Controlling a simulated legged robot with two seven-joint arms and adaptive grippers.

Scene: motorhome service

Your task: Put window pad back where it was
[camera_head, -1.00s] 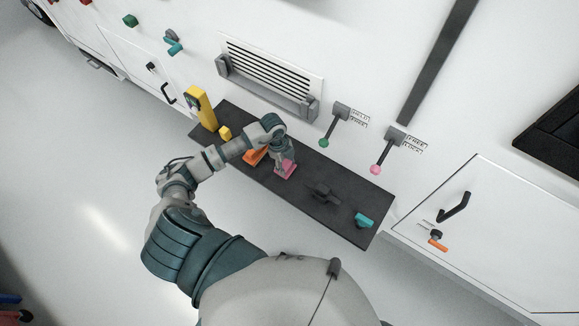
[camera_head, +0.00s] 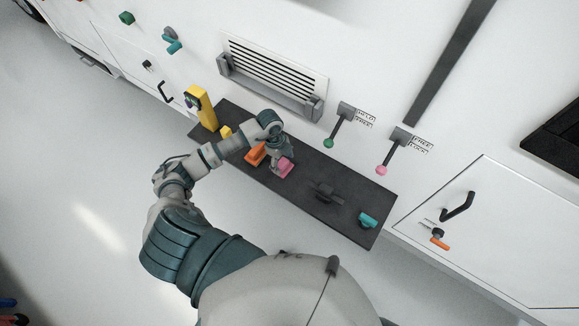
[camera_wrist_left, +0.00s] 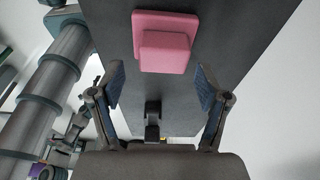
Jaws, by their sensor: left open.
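A pink block with a raised square knob, which I take for the window pad, lies on the dark shelf (camera_head: 343,231). The pink block (camera_head: 286,168) shows beside my left gripper (camera_head: 277,163) in the head view. In the left wrist view the pink block (camera_wrist_left: 165,45) lies just beyond the fingertips, roughly centred between them. My left gripper (camera_wrist_left: 160,80) is open, with nothing between its fingers. My right gripper is not in view.
An orange block (camera_head: 255,156), a small yellow block (camera_head: 226,132), a yellow post (camera_head: 203,108), a dark fixture (camera_head: 326,192) and a teal piece (camera_head: 368,220) are on the shelf. A louvred vent (camera_head: 272,68) and two levers (camera_head: 338,125), (camera_head: 392,152) are on the white wall.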

